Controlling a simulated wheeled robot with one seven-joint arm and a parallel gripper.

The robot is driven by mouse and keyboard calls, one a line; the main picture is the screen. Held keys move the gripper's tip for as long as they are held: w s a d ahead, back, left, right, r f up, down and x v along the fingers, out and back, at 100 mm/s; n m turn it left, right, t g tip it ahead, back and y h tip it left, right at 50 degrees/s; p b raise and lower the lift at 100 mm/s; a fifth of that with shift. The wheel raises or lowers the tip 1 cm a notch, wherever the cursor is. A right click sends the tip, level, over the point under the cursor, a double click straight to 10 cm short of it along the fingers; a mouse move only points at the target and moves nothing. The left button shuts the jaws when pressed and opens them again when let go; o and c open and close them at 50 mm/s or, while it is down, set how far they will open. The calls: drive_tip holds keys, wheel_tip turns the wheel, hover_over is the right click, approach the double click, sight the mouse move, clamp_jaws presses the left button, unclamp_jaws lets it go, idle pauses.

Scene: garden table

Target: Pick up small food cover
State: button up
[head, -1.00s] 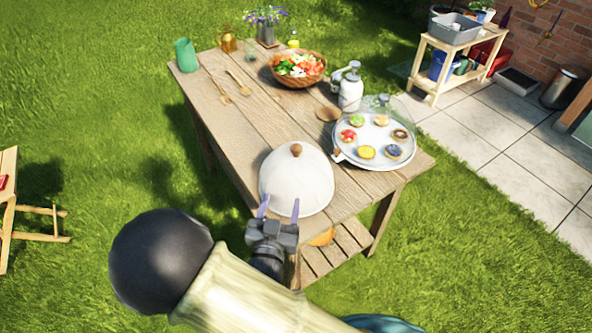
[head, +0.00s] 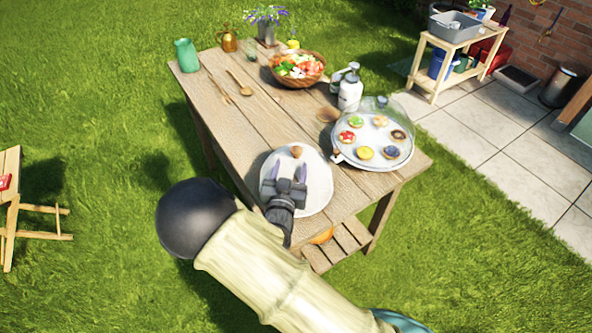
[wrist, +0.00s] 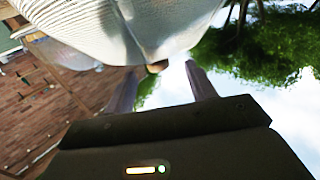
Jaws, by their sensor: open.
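The small food cover (head: 322,190) is a white dome with a round wooden knob (head: 297,152), at the near end of the table. My gripper (head: 287,167) is open and empty, over the near side of the dome with its fingers pointing at the knob. In the wrist view the ribbed white cover (wrist: 125,28) fills the top. Its brown knob (wrist: 157,67) shows between the two fingertips there, partly hidden by the dome. I cannot tell whether a finger touches the cover.
Behind are a white pump bottle (head: 350,94), a salad bowl (head: 298,82), wooden utensils (head: 240,86) and a green jug (head: 186,56). The table's left middle is clear.

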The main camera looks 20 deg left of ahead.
sight(295, 156)
drive_tip(key=shift+w+a+f+p, duration=0.15)
drive_tip(key=shift+w+p, duration=0.3)
drive_tip(key=shift+w, duration=0.85)
drive_tip(key=shift+w+f+p, duration=0.1)
drive_tip(key=shift+w+p, duration=0.3)
drive_tip(key=shift+w, duration=0.9)
clamp_jaws()
